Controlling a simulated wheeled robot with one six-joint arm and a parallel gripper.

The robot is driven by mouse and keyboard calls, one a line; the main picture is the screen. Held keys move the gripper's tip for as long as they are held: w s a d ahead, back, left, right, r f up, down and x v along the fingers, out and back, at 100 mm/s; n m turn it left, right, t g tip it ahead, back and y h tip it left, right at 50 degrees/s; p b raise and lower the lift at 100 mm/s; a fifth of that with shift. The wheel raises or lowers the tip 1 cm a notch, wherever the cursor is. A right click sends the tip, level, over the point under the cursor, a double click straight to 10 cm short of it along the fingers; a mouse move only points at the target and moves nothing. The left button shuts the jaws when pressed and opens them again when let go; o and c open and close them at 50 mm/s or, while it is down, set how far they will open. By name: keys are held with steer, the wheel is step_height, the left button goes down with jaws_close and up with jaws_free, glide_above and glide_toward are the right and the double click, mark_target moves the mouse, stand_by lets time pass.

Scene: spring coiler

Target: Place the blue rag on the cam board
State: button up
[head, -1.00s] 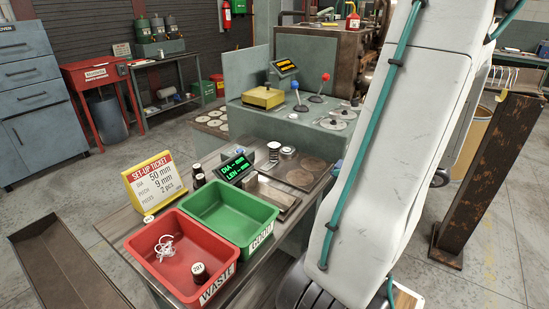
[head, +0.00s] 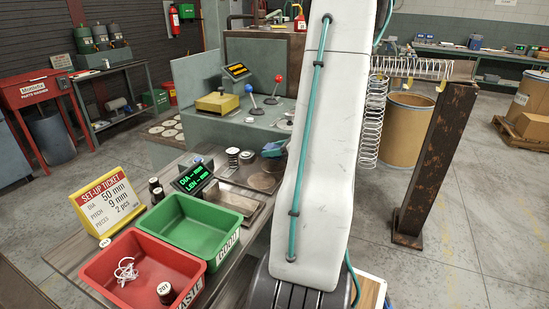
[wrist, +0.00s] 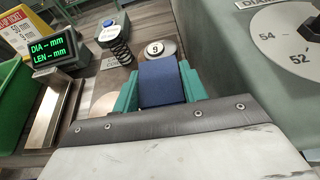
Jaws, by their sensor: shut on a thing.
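The dark blue rag (wrist: 162,84) shows as a folded block between the teal fingers of my gripper (wrist: 160,76) in the wrist view. My gripper is shut on it above the bench. In the head view only a small blue-teal part of the gripper (head: 274,149) shows beside my arm, which hides the rest. A brown board (head: 238,185) with round marks, apparently the cam board, lies on the bench below and beside the gripper. A metal disc marked 9 (wrist: 160,49) sits just beyond the rag in the wrist view. I cannot tell the rag's height above the board.
A green-lit display (head: 193,175), a green bin (head: 200,222), a red bin (head: 150,262) and a yellow ticket (head: 105,203) occupy the left bench. The green machine (head: 270,60) with levers and dials stands behind.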

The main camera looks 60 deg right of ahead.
mark_target(275, 158)
steer(key=shift+f, duration=1.55)
steer(key=shift+f, duration=0.15)
steer(key=o, duration=0.9)
steer(key=shift+o, duration=0.2)
